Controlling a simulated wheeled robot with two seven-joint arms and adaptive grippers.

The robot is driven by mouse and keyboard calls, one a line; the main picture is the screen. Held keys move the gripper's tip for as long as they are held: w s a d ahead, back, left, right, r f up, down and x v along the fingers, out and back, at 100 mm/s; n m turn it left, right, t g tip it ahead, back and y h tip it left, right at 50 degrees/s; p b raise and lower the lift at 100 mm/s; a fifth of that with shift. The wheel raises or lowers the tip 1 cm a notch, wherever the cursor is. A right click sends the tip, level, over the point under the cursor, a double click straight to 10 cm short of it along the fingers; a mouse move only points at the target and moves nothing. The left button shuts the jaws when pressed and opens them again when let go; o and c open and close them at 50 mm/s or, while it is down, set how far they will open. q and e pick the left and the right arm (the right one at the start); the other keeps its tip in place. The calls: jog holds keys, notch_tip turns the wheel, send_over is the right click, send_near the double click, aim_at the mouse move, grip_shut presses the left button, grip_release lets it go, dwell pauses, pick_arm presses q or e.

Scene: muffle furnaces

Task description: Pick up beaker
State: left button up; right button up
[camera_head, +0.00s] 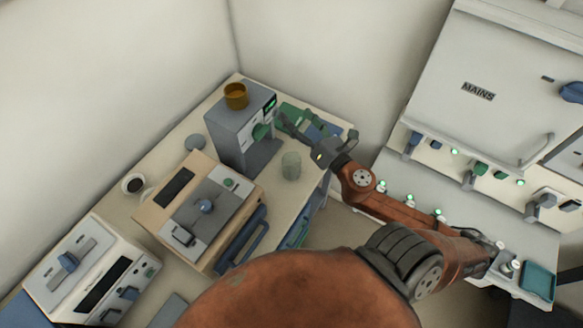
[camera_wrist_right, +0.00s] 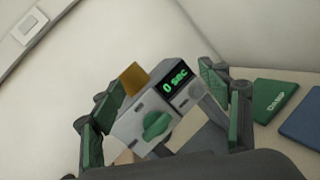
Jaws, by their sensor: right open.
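A clear, greenish glass beaker (camera_head: 291,166) stands upright on the bench, just right of the base of a grey device with a green knob. My right gripper (camera_head: 317,127) is open and empty, above and to the right of the beaker in the head view, apart from it. In the right wrist view its spread fingers (camera_wrist_right: 165,108) frame the device's front, with its "0 sec" display; I cannot make out the beaker there. My left gripper is not in view.
The grey device (camera_head: 232,130) carries an amber pot (camera_head: 236,96) on top. A beige box instrument (camera_head: 187,200) stands left of the beaker. Green (camera_wrist_right: 272,100) and blue (camera_wrist_right: 302,126) flat items lie behind the beaker. A white mug (camera_head: 134,184) is at the left; a large "MAINS" panel (camera_head: 480,75) is at the right.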

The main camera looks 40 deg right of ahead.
jog(key=s+a+n+g+y, duration=0.1)
jog(key=a+n+g+y, duration=0.4)
jog(key=a+n+y, duration=1.3)
jog(key=n+g+h+b, duration=0.2)
jog(key=n+g+h, duration=0.5)
jog(key=n+h, duration=1.35)
send_near(292, 163)
jog(key=d+r+n+y, duration=0.1)
jog(key=r+n+y, duration=0.1)
jog(key=n+y, duration=0.3)
jog(key=shift+d+b+x, duration=0.2)
jog(key=shift+b+x, duration=0.2)
jog(key=shift+x, duration=0.65)
jog(key=b+x, duration=0.1)
jog(key=x, duration=0.3)
jog(key=shift+d+f+b, duration=0.1)
jog(key=shift+b, duration=0.25)
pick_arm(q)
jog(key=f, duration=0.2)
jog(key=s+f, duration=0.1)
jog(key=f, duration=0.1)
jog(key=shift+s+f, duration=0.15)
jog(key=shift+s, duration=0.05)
